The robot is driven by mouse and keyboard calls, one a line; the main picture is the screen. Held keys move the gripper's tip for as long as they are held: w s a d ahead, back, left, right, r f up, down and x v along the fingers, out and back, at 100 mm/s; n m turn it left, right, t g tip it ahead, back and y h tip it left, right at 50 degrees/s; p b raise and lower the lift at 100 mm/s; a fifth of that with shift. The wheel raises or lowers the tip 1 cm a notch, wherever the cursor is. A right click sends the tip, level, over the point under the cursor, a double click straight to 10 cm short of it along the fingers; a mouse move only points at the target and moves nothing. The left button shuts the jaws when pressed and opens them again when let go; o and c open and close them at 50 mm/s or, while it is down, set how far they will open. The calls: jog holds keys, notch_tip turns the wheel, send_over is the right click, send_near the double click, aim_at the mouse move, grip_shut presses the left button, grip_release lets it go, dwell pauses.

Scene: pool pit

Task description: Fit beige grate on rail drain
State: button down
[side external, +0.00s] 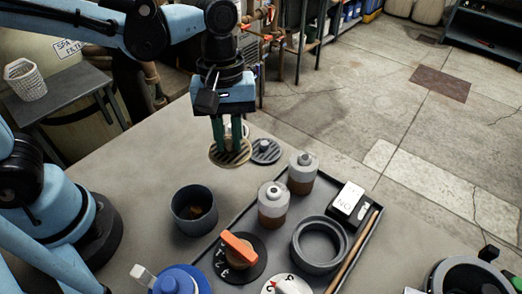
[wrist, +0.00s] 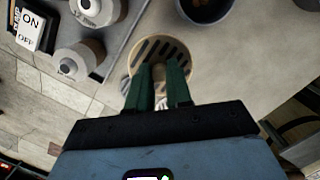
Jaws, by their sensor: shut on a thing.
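The beige grate (side external: 229,155) is a round slotted disc near the far edge of the grey table. It also shows in the wrist view (wrist: 182,50), with a beige rim and dark slots. My gripper (side external: 227,142) points down with its green fingers shut on the small beige knob in the middle of the grate; the fingers also show in the wrist view (wrist: 160,73). The grate looks level; whether it touches the surface under it I cannot tell. I cannot make out the rail drain; the grate and fingers hide what lies directly below and behind.
A dark grey slotted disc with a knob (side external: 266,152) lies just right of the grate. A dark cup (side external: 186,214) stands nearer. The tray (side external: 373,232) holds two bottles, a grey ring (side external: 318,262), a switch box and a stick. An orange-handled dial (side external: 239,248) is in front.

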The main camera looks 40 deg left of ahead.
jog(key=d, duration=0.7)
jog(key=w+d, duration=0.1)
jog(key=d, duration=0.3)
jog(key=shift+r, duration=0.1)
jog(key=shift+s+d+f, duration=0.35)
jog(key=shift+d+f, duration=0.4)
jog(key=shift+d, duration=0.9)
jog(key=shift+s+d+f, duration=0.4)
jog(key=shift+d+f, duration=0.35)
jog(key=shift+d, duration=0.95)
jog(key=shift+s+d+f, duration=0.35)
jog(key=shift+d+f, duration=0.4)
jog(key=shift+d, duration=0.9)
jog(key=shift+f, duration=0.4)
jog(key=shift+f, duration=0.4)
jog(key=shift+f, duration=0.35)
jog(key=c, duration=1)
grip_release()
jog(key=shift+o, duration=1.1)
